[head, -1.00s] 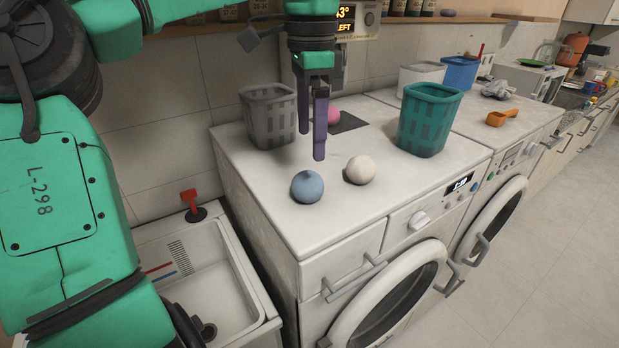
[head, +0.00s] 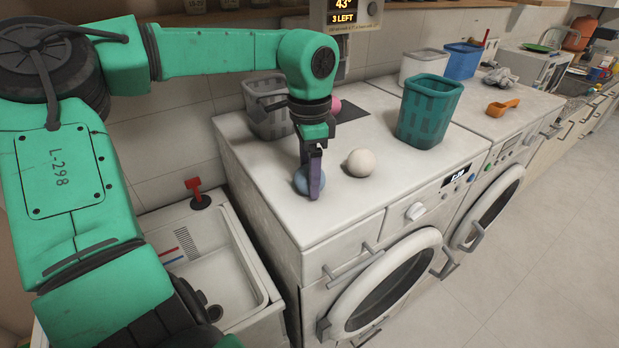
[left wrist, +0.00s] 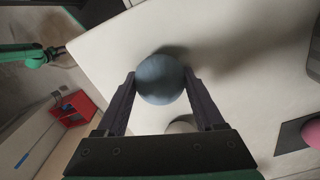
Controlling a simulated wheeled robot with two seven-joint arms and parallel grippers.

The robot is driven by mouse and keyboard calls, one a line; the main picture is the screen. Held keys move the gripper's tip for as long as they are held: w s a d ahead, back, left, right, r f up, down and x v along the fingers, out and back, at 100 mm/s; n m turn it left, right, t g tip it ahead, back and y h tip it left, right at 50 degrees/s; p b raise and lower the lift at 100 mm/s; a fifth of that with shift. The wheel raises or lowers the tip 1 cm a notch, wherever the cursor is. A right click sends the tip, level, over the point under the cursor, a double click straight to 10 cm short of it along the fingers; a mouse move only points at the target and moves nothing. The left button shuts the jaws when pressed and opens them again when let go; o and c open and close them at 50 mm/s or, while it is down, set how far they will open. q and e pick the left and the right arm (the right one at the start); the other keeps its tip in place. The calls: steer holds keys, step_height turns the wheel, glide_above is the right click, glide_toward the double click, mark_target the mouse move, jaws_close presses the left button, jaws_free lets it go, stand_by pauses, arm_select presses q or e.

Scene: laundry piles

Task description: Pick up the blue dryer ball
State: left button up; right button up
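The blue dryer ball (head: 302,181) rests on the white top of the left machine (head: 258,190), near its front left corner. My left gripper (head: 312,180) points down at the ball, and one finger hides part of it in the head view. In the left wrist view the blue ball (left wrist: 160,80) lies between the two fingertips of my left gripper (left wrist: 160,85), one finger on each side with little or no gap. The fingers stand apart, and a firm grip does not show.
A cream ball (head: 361,163) lies just right of the blue one. A grey basket (head: 268,110) and a partly hidden pink ball (head: 336,105) stand behind; a teal basket (head: 428,112) is to the right. A sink (head: 220,265) lies left of the machine.

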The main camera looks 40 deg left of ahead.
arm_select(q)
steer(key=shift+r, duration=0.25)
step_height(320, 180, up, 20)
steer(key=shift+f, duration=0.25)
stand_by(0.5)
stand_by(0.4)
